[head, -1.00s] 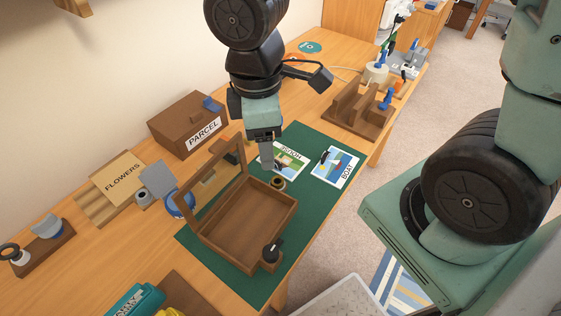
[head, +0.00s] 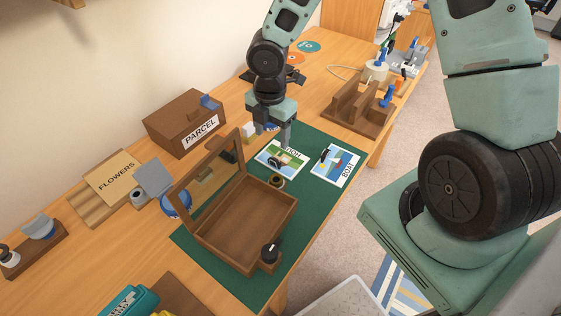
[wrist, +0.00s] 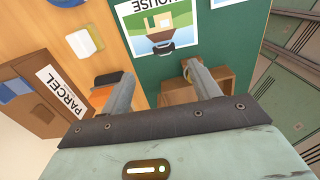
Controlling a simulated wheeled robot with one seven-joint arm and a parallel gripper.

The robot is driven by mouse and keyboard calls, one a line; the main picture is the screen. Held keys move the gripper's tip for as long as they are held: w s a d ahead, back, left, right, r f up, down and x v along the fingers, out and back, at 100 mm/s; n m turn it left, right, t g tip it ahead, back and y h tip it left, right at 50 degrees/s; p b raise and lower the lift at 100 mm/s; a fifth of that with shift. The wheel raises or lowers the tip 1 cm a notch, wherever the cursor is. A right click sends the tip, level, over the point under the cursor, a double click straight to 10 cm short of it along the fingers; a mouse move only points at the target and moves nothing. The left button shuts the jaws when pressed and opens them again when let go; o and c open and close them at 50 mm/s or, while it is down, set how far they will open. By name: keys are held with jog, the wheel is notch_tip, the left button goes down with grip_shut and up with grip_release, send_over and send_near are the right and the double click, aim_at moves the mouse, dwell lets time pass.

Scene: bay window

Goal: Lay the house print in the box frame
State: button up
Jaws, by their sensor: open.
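The house print (head: 268,154) lies flat on the green mat, and a small dark-handled piece rests on it. It also shows at the top of the wrist view (wrist: 137,22), cut off by the edge. The wooden box frame (head: 236,222) stands on the mat nearer me, an empty shallow tray. Its hinged glazed lid (head: 190,193) stands open on the left side. My gripper (head: 276,137) is open and empty, pointing down above the far left edge of the house print. Both fingers show apart in the wrist view (wrist: 155,75).
A boat print (head: 335,166) lies right of the house print. A small round brown piece (head: 277,181) sits beside the frame's far edge, and a black knob (head: 270,249) at its near right corner. A parcel box (head: 183,124) and a wooden rack (head: 357,108) stand nearby.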

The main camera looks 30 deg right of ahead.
aim_at(272, 158)
notch_tip(272, 158, down, 4)
jog(key=shift+r, duration=0.2)
jog(key=shift+s+d+f+b, duration=0.15)
jog(key=shift+f+b, duration=0.3)
jog(key=shift+f, duration=0.9)
jog(key=shift+s+d+f+b, duration=0.15)
jog(key=shift+f+b, duration=0.3)
jog(key=shift+f, duration=0.9)
jog(key=shift+w, duration=0.1)
jog(key=c, duration=1.1)
